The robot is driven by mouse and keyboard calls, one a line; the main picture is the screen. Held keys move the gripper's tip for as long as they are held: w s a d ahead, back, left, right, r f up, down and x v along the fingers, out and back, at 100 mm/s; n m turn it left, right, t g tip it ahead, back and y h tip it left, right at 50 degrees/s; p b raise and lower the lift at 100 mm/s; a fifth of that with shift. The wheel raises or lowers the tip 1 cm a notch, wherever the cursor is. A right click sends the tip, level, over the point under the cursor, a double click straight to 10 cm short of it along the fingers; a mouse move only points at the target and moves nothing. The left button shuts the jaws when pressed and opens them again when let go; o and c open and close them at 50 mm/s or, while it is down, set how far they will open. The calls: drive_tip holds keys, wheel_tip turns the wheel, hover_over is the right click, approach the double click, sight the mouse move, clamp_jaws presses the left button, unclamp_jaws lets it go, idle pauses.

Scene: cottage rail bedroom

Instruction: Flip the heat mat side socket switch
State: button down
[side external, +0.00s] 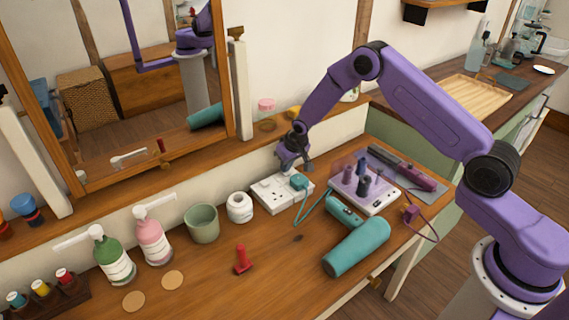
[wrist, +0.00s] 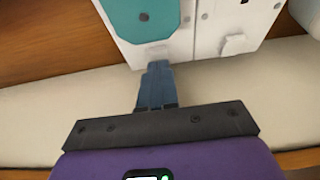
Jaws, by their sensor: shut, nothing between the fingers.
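The white double socket (side external: 272,198) lies on the wooden dresser top, with a teal plug (side external: 299,181) in its right end, the end towards the grey heat mat (side external: 421,188). The wrist view shows the socket (wrist: 205,38) from the other side, with the teal plug (wrist: 133,18) at left. A small white switch (wrist: 158,52) sits just below that plug, and another switch (wrist: 236,45) is to its right. My gripper (wrist: 158,66) is shut and empty, its fingertips right at the switch by the teal plug. I cannot tell whether they touch it. Switch positions are unclear.
A teal hair dryer (side external: 358,246) and a clear-lidded roller set (side external: 364,190) are right of the socket. A white jar (side external: 239,207) and green cup (side external: 202,223) stand left. The mirror (side external: 120,90) is behind.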

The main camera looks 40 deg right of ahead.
sight(288, 174)
drive_tip(key=shift+s+f, duration=0.45)
drive_tip(key=shift+s, duration=0.25)
drive_tip(key=r, duration=0.5)
drive_tip(key=shift+w+r, duration=0.15)
drive_tip(key=shift+w, duration=0.15)
drive_tip(key=v, duration=0.9)
drive_tip(key=shift+r, duration=0.3)
drive_tip(key=shift+w+r, duration=0.1)
drive_tip(key=shift+w, duration=0.1)
drive_tip(key=x, duration=0.9)
drive_tip(key=s+x, duration=0.1)
drive_tip(key=x, duration=0.4)
drive_tip(key=shift+s, duration=0.1)
